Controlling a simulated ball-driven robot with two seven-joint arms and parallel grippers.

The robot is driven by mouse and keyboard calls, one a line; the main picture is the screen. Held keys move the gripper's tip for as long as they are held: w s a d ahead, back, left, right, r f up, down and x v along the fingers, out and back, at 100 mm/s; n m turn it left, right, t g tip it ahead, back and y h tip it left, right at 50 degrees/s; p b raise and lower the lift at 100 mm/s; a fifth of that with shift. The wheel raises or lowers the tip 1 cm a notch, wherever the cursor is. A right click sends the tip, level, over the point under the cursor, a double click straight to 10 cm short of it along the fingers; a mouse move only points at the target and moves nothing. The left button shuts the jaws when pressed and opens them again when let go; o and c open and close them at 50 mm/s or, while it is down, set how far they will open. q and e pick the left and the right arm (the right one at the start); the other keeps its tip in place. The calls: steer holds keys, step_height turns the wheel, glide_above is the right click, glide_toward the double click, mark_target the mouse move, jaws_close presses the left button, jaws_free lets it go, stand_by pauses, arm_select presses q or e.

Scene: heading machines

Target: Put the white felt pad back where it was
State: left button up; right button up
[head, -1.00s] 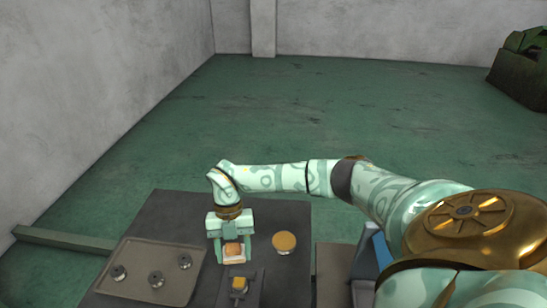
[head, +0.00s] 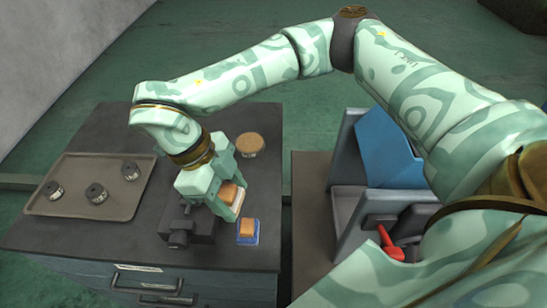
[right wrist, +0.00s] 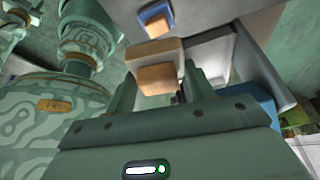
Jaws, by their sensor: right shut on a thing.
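My right gripper (head: 222,200) is shut on the white felt pad (head: 236,200), a pale pad with an orange-brown block on it, above the dark table. The fingers hide part of the pad. In the right wrist view the white felt pad (right wrist: 142,52) shows between the fingers. A blue pad with an orange block (head: 247,235) lies on the table just in front of the gripper; it also shows in the right wrist view (right wrist: 155,20). My left gripper is not in view.
A dark vise-like block (head: 180,236) stands left of the blue pad. A tray (head: 65,172) with several dark round parts is at the left. A round tan-topped thing (head: 250,143) stands behind the gripper. A grey and blue machine (head: 385,150) with a red lever (head: 390,243) is at the right.

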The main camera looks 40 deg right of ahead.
steer(key=s+d+n, duration=0.1)
steer(key=s+d, duration=0.1)
steer(key=n+b, duration=0.1)
steer(key=b, duration=0.1)
glide_above(261, 187)
steer(key=a, duration=0.2)
steer(key=shift+t+h, duration=0.3)
steer(key=f, duration=0.8)
steer(key=shift+s, duration=0.2)
steer(key=shift+w+d+f, duration=0.25)
steer(key=shift+w+f, duration=0.2)
steer(key=shift+f, duration=0.15)
steer(key=shift+w+d+f+b, duration=0.15)
steer(key=shift+f+b, duration=0.2)
steer(key=shift+f, duration=0.6)
steer(key=shift+w+d+f+b, duration=0.1)
steer(key=shift+f+b, duration=0.2)
steer(key=shift+f, duration=0.6)
steer(key=o, duration=1)
steer(key=shift+f, duration=0.1)
